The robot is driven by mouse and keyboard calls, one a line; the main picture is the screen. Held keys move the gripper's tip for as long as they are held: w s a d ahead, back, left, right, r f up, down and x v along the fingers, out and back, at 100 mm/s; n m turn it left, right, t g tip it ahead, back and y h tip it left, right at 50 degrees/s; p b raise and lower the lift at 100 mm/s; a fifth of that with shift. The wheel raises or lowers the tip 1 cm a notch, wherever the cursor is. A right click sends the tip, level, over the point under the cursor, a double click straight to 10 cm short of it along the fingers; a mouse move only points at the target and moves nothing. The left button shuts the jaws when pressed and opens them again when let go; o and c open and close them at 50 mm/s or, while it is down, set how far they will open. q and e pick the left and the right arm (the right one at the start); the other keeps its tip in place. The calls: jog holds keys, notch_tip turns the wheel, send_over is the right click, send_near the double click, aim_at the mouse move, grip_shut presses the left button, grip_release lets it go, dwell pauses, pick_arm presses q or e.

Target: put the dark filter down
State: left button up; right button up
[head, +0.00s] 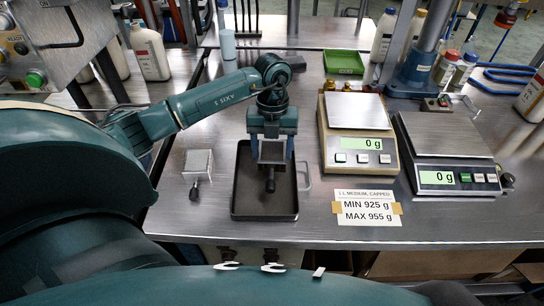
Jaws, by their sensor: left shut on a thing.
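My left gripper (272,150) is over the dark shallow tray (237,200) on the steel bench, fingers pointing down. It is shut on the dark filter (270,182), whose dark handle shows below and in front of the fingers. The rest of the filter is mostly hidden by the gripper. I cannot tell whether the filter touches the tray floor. A second, light square filter (198,160) with a dark handle lies on the bench left of the tray. My right gripper is not in view.
Two scales, a beige one (360,145) and a grey one (447,150), stand to the right, both reading 0 g. A paper label (367,207) lies in front of them. A green bin (343,62) is behind. Bottles and a control box (55,45) stand at the left.

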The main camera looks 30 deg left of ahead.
aim_at(272, 151)
pick_arm(q)
notch_tip(272, 151, down, 3)
jog(key=shift+f, duration=0.3)
jog(key=shift+f, duration=0.1)
jog(key=o, duration=0.7)
jog(key=shift+f, duration=0.1)
jog(key=shift+c, duration=0.2)
jog(key=shift+o, duration=0.9)
jog(key=shift+r, duration=0.35)
jog(key=r, duration=0.4)
jog(key=w+r, duration=0.1)
jog(key=r, duration=0.2)
jog(key=a+r+b, duration=0.1)
jog(key=r, duration=0.3)
jog(key=shift+w+r, duration=0.2)
jog(key=shift+r, duration=0.1)
